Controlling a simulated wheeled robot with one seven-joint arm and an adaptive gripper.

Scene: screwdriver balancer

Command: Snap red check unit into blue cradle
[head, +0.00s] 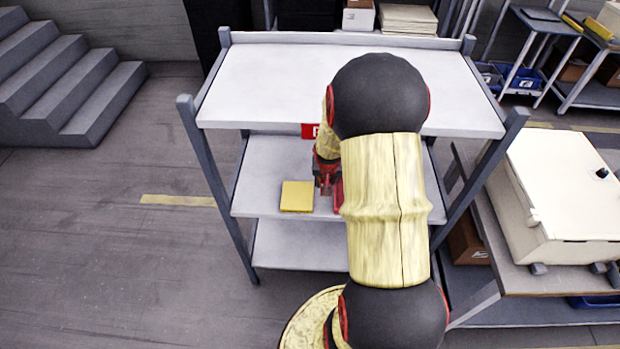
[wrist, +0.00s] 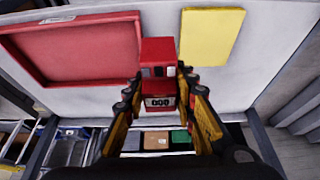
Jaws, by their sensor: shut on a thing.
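My gripper (wrist: 160,90) is shut on the red check unit (wrist: 158,52), a boxy red body with a dark slot and a small display-like panel facing the wrist camera. The unit is over the middle shelf, between the red tray and the yellow pad in the wrist view; I cannot tell whether it touches the shelf. In the head view my gripper (head: 326,180) is low over the middle shelf, left of my arm, which hides much of the shelf. I cannot make out a blue cradle in either view.
A red shallow tray (wrist: 78,52) and a yellow square pad (wrist: 210,35) lie on the middle shelf (head: 260,165); the pad (head: 297,196) also shows in the head view. The white top shelf (head: 270,85) overhangs behind. A pale case (head: 560,190) stands on the right bench.

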